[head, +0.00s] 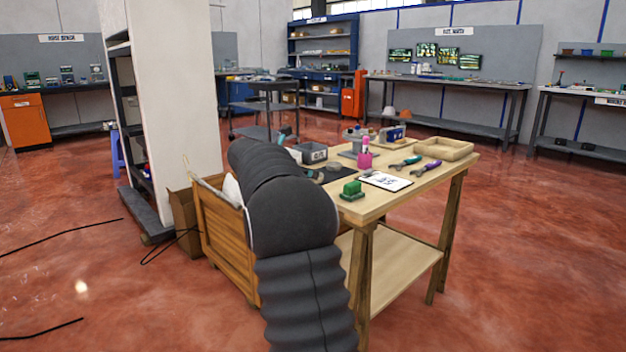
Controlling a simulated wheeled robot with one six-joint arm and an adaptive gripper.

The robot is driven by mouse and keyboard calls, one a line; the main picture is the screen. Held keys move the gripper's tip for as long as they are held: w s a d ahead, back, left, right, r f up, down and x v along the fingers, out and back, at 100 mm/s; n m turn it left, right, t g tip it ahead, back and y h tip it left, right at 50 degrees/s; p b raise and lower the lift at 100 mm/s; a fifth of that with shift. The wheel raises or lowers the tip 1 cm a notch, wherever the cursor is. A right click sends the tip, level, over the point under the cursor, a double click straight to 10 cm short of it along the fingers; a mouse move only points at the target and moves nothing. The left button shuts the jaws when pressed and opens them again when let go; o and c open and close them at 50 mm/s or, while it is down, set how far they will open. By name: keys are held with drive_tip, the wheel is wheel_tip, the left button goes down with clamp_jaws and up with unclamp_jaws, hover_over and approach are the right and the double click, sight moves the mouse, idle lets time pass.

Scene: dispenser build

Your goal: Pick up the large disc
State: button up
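A small grey round piece (334,167), which may be the large disc, lies on the black mat (326,188) on the wooden workbench (400,198). My arm in its dark ribbed cover reaches over the bench's left end and hides part of the mat. My gripper seems to be at the far end of the arm, near the mat. Only a small dark and grey part (317,177) shows beside the arm, possibly part of the gripper. Its fingers cannot be made out, nor whether it touches anything.
A wooden crate (222,235) stands left of the bench, near a white pillar (178,100).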

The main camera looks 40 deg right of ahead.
drive_tip(key=shift+x, duration=2.9)
drive_tip(key=shift+s, duration=0.15)
drive_tip(key=c, duration=1.7)
